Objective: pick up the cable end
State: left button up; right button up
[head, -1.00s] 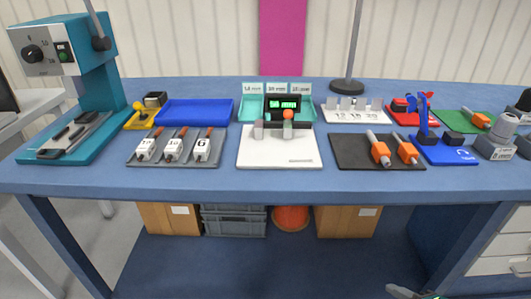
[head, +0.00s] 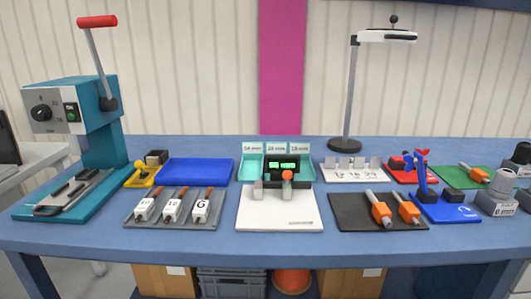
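Neither of my grippers is in view. On the bench, a grey tray (head: 183,221) at left of centre holds several white blocks with reddish-brown tips. A white board (head: 280,218) in the middle carries two grey posts, one with an orange ball on top. A black mat (head: 358,216) to its right bears two orange-and-grey tools (head: 381,211).
A teal lever press (head: 98,120) stands at the left. A blue tray (head: 194,171) is empty. Behind the white board are teal bins (head: 251,167). A lamp (head: 346,145) rises at the back. A blue stand (head: 440,208) and grey cylinders (head: 498,196) are at right. The front edge is clear.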

aim_at(477, 175)
jog(key=z, duration=1.4)
jog(key=l+u, duration=0.15)
jog(key=u, duration=0.75)
jog(key=l+u, duration=0.7)
jog(key=l, duration=0.15)
jog(key=l+u, duration=0.15)
jog(key=l, duration=0.3)
jog(key=k+l+u, duration=0.1)
jog(key=l, duration=0.35)
